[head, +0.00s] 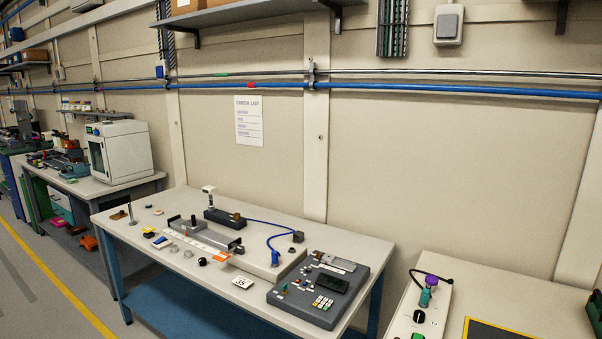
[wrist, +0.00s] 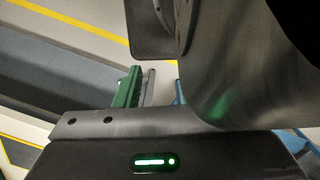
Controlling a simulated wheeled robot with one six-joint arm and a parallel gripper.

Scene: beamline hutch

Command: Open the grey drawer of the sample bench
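At the far left of the head view, a bench (head: 146,181) with a pale top carries a white cabinet. Under it is a small drawer unit with a pale grey or white front (head: 58,197) and a teal front (head: 64,214). These fronts are small, partly hidden, and look shut. I cannot tell for sure that the pale one is the grey drawer. My gripper does not show in the head view. In the wrist view, dark parts of my own body fill much of the picture, and I cannot make out the fingertips or anything held.
A nearer table (head: 118,214) with blue legs carries tools and a dark grey control box (head: 331,291). A pale console (head: 423,310) stands at the lower right. Open floor with a yellow line (head: 45,271) runs along the left. The wrist view shows a green post (wrist: 128,88) above the floor.

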